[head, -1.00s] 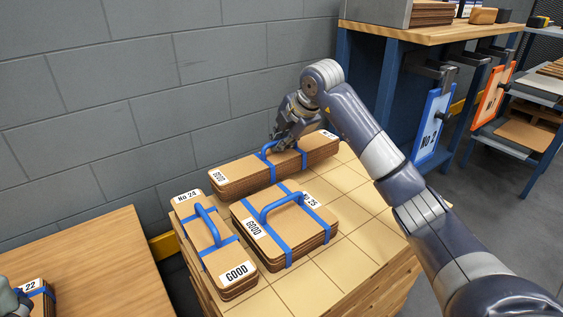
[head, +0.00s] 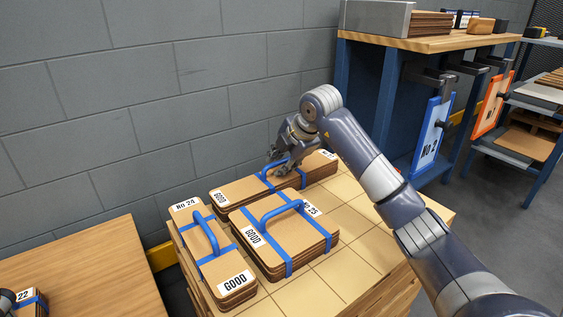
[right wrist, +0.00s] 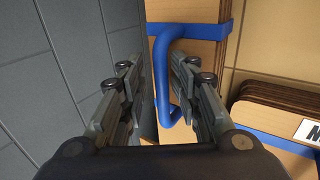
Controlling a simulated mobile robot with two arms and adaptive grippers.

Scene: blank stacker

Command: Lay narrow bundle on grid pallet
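The narrow bundle (head: 240,188), a long stack of brown boards with blue straps, a blue handle and a GOOD label, lies at the back of the tan grid pallet (head: 350,250), near the wall. My right gripper (head: 278,168) is at its handle. In the right wrist view the fingers (right wrist: 158,80) stand apart on either side of the blue handle (right wrist: 163,75), with a clear gap on the left. My left gripper (head: 4,302) barely shows at the lower left edge beside a bundle labelled 22 (head: 38,303); its fingers cannot be made out.
Bundle No 24 (head: 225,265) and wider bundle No 25 (head: 310,238) lie in front on the pallet. A grey block wall (head: 150,100) is close behind. A wooden table (head: 90,265) stands left, a blue-legged bench (head: 385,42) at back right. The pallet's right part is bare.

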